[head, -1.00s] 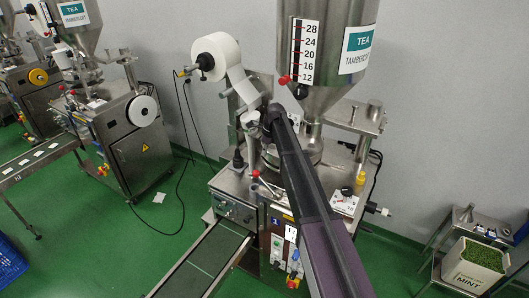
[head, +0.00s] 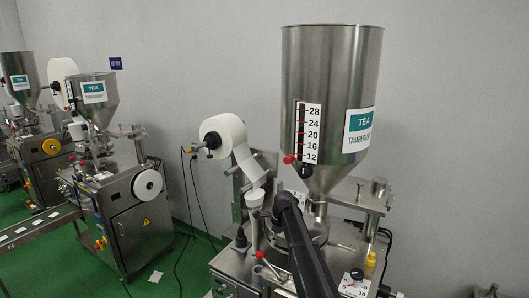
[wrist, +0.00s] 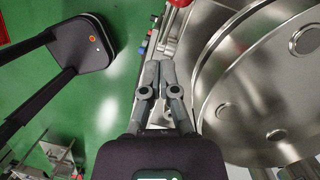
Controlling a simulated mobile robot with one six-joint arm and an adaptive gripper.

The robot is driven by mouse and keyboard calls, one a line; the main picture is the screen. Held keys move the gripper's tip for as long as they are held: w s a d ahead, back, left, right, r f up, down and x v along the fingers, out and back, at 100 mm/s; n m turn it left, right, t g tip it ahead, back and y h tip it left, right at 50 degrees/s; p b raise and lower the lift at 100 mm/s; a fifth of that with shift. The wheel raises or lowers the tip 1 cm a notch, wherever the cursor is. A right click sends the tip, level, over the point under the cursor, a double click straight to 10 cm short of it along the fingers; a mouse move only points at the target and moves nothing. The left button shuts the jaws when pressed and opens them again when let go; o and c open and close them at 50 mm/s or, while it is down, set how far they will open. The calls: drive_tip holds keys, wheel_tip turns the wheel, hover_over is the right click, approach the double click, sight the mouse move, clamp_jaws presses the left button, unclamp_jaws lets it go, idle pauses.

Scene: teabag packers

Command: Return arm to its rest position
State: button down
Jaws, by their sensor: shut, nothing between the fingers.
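My gripper (wrist: 153,78) shows in the wrist view with its two grey fingers together and nothing between them. In the head view my dark arm rises from the bottom in front of the near tea packing machine (head: 330,238); the gripper itself cannot be made out there.
The near machine carries a tall steel hopper (head: 331,85) and a white paper roll (head: 222,137). Further machines (head: 130,205) stand at the left beside a conveyor (head: 35,228). Small knobs (wrist: 153,42) lie near the fingertips.

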drive_tip(key=s+d+f+n+b, duration=0.4)
drive_tip(key=s+f+n+b, duration=0.2)
drive_tip(key=s, duration=0.5)
drive_tip(key=s+d+f+n+h+b, duration=0.1)
drive_tip(key=s+d+f+n+b, duration=0.4)
drive_tip(key=s, duration=0.6)
drive_tip(key=s+d+f+n+h+b, duration=0.1)
drive_tip(key=s+d+f+n+b, duration=0.3)
drive_tip(key=s+f+n+b, duration=0.4)
drive_tip(key=s+f+n, duration=0.1)
drive_tip(key=s, duration=0.2)
drive_tip(key=shift+d+f, duration=0.15)
drive_tip(key=shift+f, duration=0.2)
